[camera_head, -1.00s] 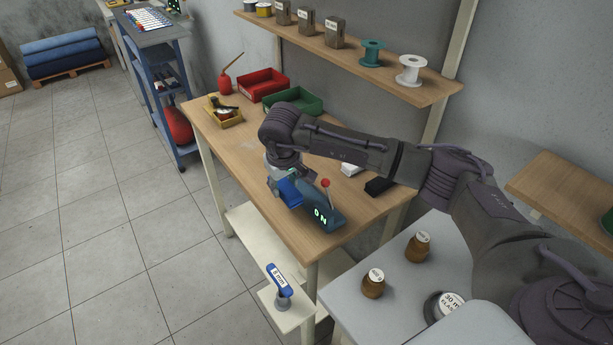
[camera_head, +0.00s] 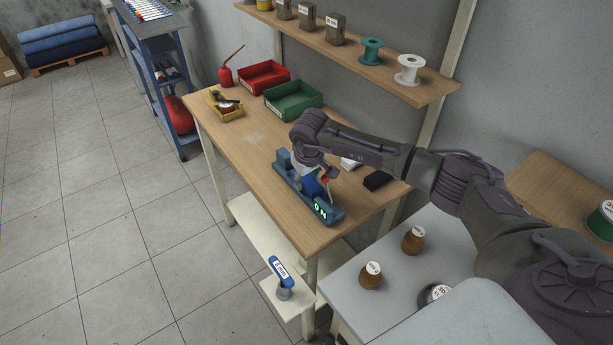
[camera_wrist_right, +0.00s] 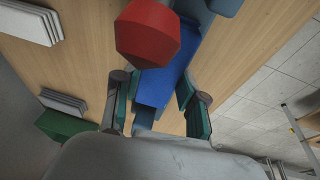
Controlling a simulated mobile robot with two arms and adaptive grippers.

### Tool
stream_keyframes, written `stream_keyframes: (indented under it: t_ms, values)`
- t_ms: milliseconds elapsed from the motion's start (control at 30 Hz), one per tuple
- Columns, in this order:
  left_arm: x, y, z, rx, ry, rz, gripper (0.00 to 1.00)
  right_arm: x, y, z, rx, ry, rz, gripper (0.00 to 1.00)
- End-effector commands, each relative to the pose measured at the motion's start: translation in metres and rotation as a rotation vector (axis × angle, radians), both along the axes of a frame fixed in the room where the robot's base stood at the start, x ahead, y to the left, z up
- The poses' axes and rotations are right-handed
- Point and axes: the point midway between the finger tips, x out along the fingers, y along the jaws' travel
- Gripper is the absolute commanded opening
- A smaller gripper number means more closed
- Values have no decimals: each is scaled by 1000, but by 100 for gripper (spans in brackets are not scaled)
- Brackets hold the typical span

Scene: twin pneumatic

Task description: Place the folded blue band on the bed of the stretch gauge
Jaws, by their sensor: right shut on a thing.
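The stretch gauge (camera_head: 290,180) is a long teal-blue device on the wooden bench, with a lit green display and a red-knobbed lever. The folded blue band (camera_head: 312,186) is at my right gripper (camera_head: 314,176), low over the middle of the gauge. In the right wrist view the band (camera_wrist_right: 156,88) runs between the two fingers of my right gripper (camera_wrist_right: 157,106), which is shut on it. The red knob (camera_wrist_right: 155,30) hides part of the scene there. Whether the band touches the gauge bed is hidden. My left gripper is not in view.
On the wooden bench (camera_head: 235,150) stand a red bin (camera_head: 264,77), a green bin (camera_head: 293,101) and a yellow tray (camera_head: 226,108). A black block (camera_head: 377,181) lies right of the gauge. A blue-handled tool (camera_head: 281,272) stands on a low side shelf.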

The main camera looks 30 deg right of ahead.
Motion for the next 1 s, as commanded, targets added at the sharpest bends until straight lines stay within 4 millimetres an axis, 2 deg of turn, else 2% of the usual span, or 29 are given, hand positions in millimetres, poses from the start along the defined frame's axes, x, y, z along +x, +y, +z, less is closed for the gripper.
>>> stream_keyframes:
  t_ms: [67,100,233,500,667,767,1000]
  values:
    - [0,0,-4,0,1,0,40,0,0,-3,-1,0,0,7]
    - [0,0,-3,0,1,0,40,0,0,-2,0,0,0,46]
    - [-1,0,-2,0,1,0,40,0,0,-2,0,0,0,67]
    - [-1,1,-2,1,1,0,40,0,0,-1,0,0,0,67]
    - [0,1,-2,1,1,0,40,-1,0,7,0,-3,0,67]
    - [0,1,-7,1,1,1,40,-5,2,23,1,-5,1,67]
    - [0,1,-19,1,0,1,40,-18,6,73,0,-6,0,67]
